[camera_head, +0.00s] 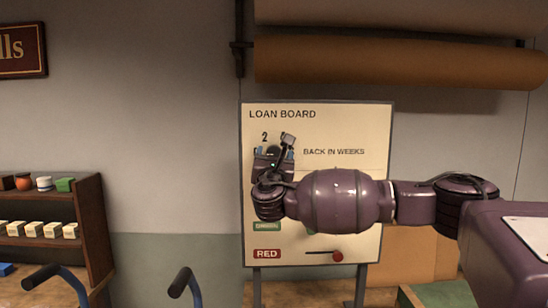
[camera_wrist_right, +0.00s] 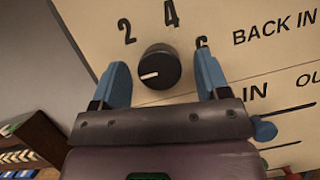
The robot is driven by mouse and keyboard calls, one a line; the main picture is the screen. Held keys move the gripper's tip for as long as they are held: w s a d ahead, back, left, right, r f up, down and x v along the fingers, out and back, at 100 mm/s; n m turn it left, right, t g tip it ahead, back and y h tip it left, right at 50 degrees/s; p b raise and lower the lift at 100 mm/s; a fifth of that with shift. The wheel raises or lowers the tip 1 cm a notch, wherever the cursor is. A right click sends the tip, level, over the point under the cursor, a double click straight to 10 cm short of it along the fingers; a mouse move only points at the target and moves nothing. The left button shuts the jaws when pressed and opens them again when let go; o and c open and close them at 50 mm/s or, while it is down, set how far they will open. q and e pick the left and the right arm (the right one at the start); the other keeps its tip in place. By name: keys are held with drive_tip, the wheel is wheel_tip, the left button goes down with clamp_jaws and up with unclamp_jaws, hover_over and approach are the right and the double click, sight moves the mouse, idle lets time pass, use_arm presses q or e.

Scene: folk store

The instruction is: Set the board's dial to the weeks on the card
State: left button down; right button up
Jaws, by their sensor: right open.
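The loan board (camera_head: 340,125) stands upright against the wall, headed "LOAN BOARD" and "BACK IN WEEKS". Its black round dial (camera_wrist_right: 158,67) shows in the right wrist view, with 2, 4 and a partly hidden 6 around it. The dial's white pointer line points left, slightly down, below the 2. My right gripper (camera_wrist_right: 164,82) is open, its blue fingers on either side of the dial with gaps. In the head view my right gripper (camera_head: 273,153) covers the dial area and hides most numbers. I cannot make out the card. My left gripper is not in view.
Low on the board are a "RED" label (camera_head: 267,254) and a red slider knob (camera_head: 337,256); a blue knob (camera_wrist_right: 264,131) shows in the wrist view. Two black-gripped blue handles (camera_head: 181,282) rise at lower left. A shelf (camera_head: 92,205) stands left. Rolls (camera_head: 390,62) hang above.

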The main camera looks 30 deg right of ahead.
drive_tip(key=shift+c, duration=0.3)
drive_tip(key=c, duration=0.9)
drive_tip(key=shift+o, duration=0.2)
drive_tip(key=shift+m, duration=0.3)
